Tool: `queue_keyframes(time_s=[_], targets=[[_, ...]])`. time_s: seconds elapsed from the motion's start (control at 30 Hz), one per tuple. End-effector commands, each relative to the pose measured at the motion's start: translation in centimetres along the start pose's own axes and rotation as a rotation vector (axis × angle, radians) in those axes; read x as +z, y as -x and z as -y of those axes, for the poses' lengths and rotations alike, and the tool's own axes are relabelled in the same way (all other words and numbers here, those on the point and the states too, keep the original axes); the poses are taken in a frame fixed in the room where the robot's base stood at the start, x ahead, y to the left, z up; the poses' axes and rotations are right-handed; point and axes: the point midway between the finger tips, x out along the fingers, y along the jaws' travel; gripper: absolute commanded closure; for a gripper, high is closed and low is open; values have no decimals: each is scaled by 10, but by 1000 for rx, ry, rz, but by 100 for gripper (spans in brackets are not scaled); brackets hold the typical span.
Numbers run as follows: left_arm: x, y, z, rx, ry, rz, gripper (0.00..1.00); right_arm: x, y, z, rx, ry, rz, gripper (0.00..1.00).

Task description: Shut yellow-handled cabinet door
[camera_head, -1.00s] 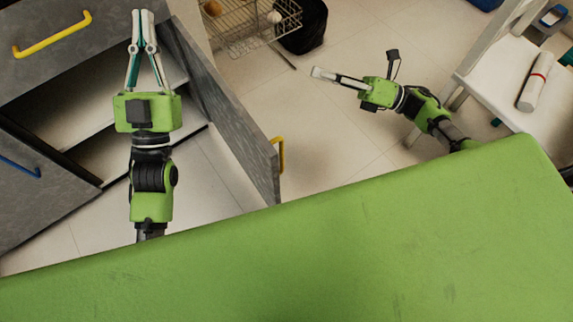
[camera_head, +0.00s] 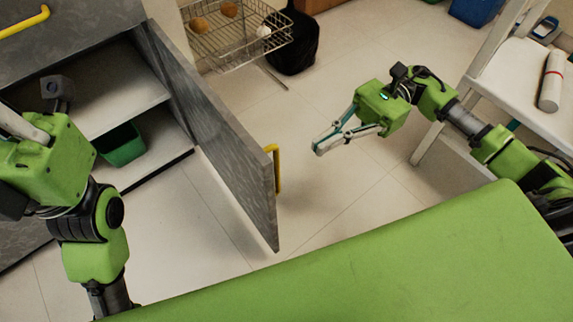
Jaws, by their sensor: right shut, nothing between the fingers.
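The grey cabinet door (camera_head: 213,120) stands wide open from the cabinet (camera_head: 92,32), swung out toward the front. Its yellow handle (camera_head: 277,168) is on the door's right face near the free edge. My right gripper (camera_head: 317,150) is shut and empty, to the right of the handle and apart from it, pointing left. My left gripper (camera_head: 12,122) is at the left edge, in front of the cabinet and clear of the door. Its fingers are partly cut off by the frame, so their state cannot be told.
A green bin (camera_head: 121,145) stands inside the open cabinet. A yellow drawer handle (camera_head: 24,22) is at top left. A wire basket (camera_head: 236,33) and a black bag (camera_head: 293,42) are behind the door. A white chair (camera_head: 520,85) stands right. Floor around my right gripper is clear.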

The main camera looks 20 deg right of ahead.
Motion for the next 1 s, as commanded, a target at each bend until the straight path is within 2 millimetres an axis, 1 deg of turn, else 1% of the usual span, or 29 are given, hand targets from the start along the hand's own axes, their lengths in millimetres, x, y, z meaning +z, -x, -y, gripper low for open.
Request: queue_keyframes(time_s=[0.03,0.2,0.3,0.4,0.6,1.0], targets=[[-1,1,-1,3,-1,-8,100,-2,-12,-1,4,2,0,100],[-4,-2,-2,11,-4,-31,100,-2,-47,-1,3,1,1,100],[-6,-5,-3,18,-7,-48,100,-3,-63,0,2,1,1,100],[-8,-8,-4,23,-8,-59,100,-2,-76,0,1,2,1,100],[-9,-11,-4,27,-10,-68,100,-1,-87,0,-1,-1,0,100],[-10,-12,-5,28,-9,-69,100,0,-89,1,-3,-1,1,100]])
